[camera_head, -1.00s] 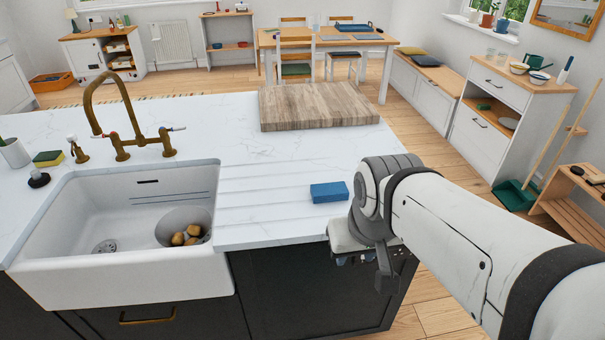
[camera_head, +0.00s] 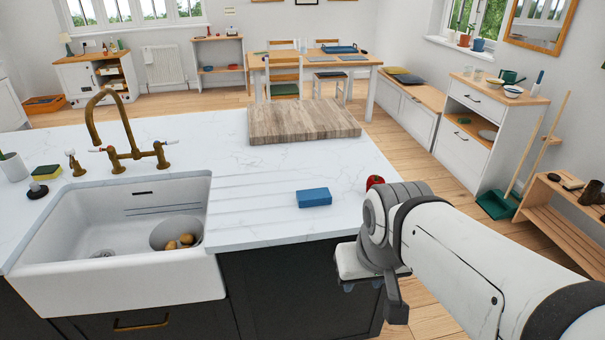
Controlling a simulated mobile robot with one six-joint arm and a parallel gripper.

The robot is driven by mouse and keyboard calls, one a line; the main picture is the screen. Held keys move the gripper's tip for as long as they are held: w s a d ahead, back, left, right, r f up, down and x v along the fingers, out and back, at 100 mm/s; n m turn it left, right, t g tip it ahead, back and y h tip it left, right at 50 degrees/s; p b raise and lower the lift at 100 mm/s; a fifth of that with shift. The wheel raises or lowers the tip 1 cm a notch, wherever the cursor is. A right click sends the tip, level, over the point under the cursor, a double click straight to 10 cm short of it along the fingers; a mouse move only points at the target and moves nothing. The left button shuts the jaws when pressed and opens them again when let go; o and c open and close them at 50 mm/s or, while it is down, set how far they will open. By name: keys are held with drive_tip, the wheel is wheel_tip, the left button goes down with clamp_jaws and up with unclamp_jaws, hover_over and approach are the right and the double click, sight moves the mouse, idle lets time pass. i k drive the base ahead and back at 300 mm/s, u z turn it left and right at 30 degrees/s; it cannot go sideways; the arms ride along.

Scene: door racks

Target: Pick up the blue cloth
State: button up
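A small blue block-shaped item (camera_head: 314,198), which looks like the folded blue cloth, lies flat on the white worktop (camera_head: 240,160) near its front edge, right of the sink. My gripper (camera_head: 372,285) hangs at the end of my white arm, to the right of the blue cloth and beside the worktop's front right corner. It is apart from the cloth. Its fingers are mostly hidden behind the wrist, so I cannot see whether they are open.
A white sink (camera_head: 115,281) with a bowl of potatoes is on the left, under a brass tap (camera_head: 125,150). A wooden board (camera_head: 303,121) lies behind the cloth. A red round object (camera_head: 375,182) sits just behind my wrist. The worktop around the cloth is clear.

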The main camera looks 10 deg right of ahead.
sight(316, 197)
drive_tip(key=i, duration=0.85)
drive_tip(key=z, duration=1.35)
drive_tip(key=k, duration=1.1)
drive_tip(key=u, duration=1.1)
drive_tip(key=i, duration=1)
drive_tip(key=z, duration=0.05)
